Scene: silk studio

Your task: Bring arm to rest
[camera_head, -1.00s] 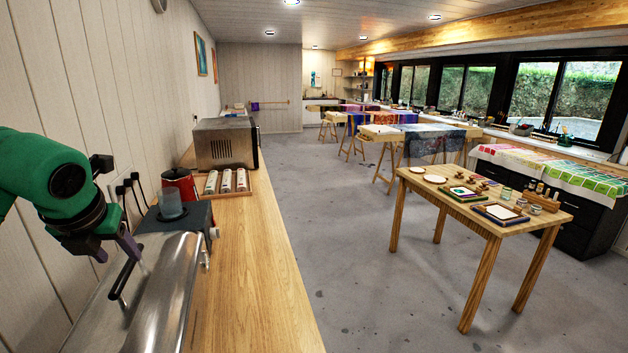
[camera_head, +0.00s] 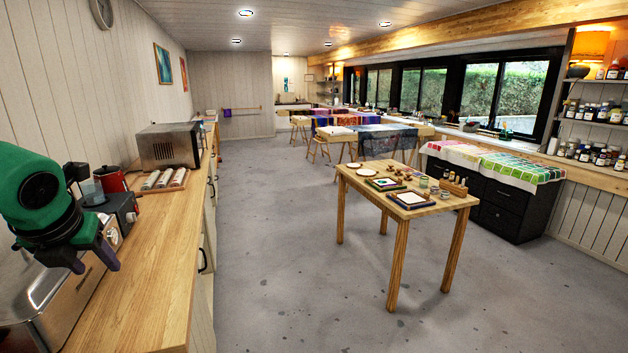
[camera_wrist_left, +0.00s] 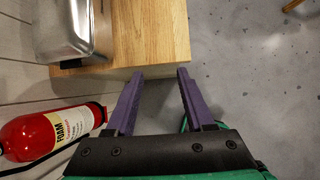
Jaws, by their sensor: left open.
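My left gripper (camera_head: 97,260) shows at the lower left of the head view, at the end of my green arm. It is open, with its purple fingers apart. In the left wrist view the two fingers (camera_wrist_left: 158,98) are spread with nothing between them. Past their tips is the end of the wooden counter (camera_wrist_left: 140,40). My right gripper is not in either view.
A steel appliance (camera_head: 55,300) stands on the counter near my left arm; it also shows in the wrist view (camera_wrist_left: 75,25). A red fire extinguisher (camera_wrist_left: 45,132) is at the lower left there. A wooden table (camera_head: 405,197) stands on open grey floor.

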